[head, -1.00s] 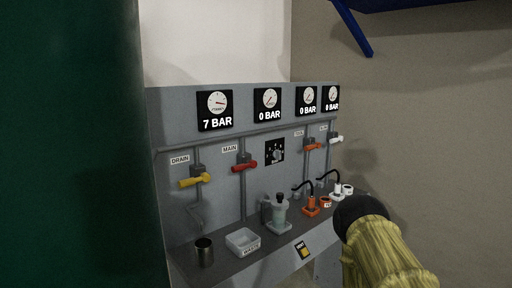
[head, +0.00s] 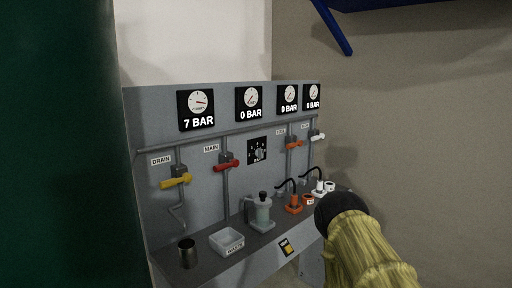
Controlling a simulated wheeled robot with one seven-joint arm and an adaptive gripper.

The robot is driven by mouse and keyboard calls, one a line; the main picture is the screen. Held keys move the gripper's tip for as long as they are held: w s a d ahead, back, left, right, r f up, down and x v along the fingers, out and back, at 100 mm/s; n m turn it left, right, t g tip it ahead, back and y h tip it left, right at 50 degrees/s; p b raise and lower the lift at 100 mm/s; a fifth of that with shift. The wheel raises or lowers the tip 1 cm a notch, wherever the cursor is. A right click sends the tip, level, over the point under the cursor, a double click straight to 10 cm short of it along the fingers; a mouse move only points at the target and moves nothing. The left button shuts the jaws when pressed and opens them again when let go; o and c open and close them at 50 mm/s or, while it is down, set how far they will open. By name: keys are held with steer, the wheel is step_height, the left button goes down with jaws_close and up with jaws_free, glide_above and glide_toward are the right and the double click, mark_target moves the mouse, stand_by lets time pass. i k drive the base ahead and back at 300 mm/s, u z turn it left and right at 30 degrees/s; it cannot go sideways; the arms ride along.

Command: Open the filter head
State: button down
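No gripper fingers show. A yellow-sleeved arm link of mine with a black rounded end comes in at the lower right, to the right of the unit and apart from it in the picture.
The grey panel (head: 150,110) carries several gauges: the left one (head: 196,109) reads 7 BAR, the others 0 BAR. There are yellow DRAIN (head: 175,182), red MAIN (head: 227,166), orange and white handles. A green surface (head: 55,150) fills the left.

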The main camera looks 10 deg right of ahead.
mark_target(262, 202)
steer(key=u, duration=0.05)
steer(key=k, duration=0.5)
steer(key=z, duration=1.4)
steer(key=i, duration=1.05)
steer(key=u, duration=2.5)
